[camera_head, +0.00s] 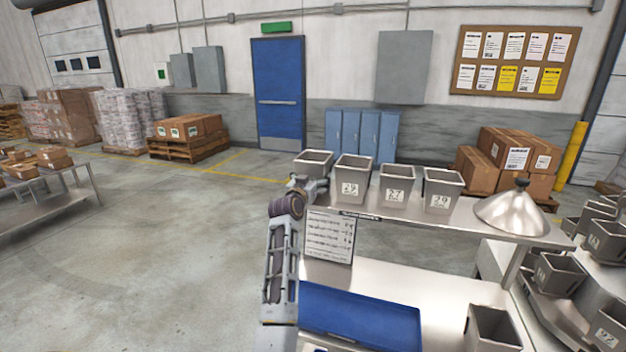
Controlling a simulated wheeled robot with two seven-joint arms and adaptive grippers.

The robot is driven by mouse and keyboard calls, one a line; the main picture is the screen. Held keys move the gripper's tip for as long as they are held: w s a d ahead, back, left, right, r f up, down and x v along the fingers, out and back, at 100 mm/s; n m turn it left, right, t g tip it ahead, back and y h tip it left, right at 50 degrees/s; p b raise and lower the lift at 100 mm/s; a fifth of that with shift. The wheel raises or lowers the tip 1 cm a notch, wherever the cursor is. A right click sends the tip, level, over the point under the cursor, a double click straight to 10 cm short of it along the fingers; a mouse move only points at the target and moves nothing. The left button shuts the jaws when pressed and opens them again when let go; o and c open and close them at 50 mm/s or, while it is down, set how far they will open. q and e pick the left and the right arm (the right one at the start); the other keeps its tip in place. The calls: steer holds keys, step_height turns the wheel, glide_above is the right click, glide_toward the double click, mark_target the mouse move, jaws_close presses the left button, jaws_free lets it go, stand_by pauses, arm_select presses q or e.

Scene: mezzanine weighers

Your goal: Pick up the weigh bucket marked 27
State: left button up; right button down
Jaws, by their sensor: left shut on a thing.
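The weigh bucket marked 27 (397,182) is a grey open-topped bucket with a white label. It stands upright on the raised metal shelf (470,223), between two similar buckets. My left gripper (318,186) is at the left end of this row, left of bucket 27 and apart from it. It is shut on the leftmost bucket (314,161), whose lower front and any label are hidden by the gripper. My right gripper is not in view.
A labelled bucket (351,177) stands between the leftmost bucket and 27; bucket 29 (441,191) stands right of it. A metal cone (511,212) is at the shelf's right. A blue tray (358,318) lies below. More buckets (556,273) fill the right side.

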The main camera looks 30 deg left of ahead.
arm_select(q)
step_height(320, 180, up, 18)
steer(key=shift+b, duration=1)
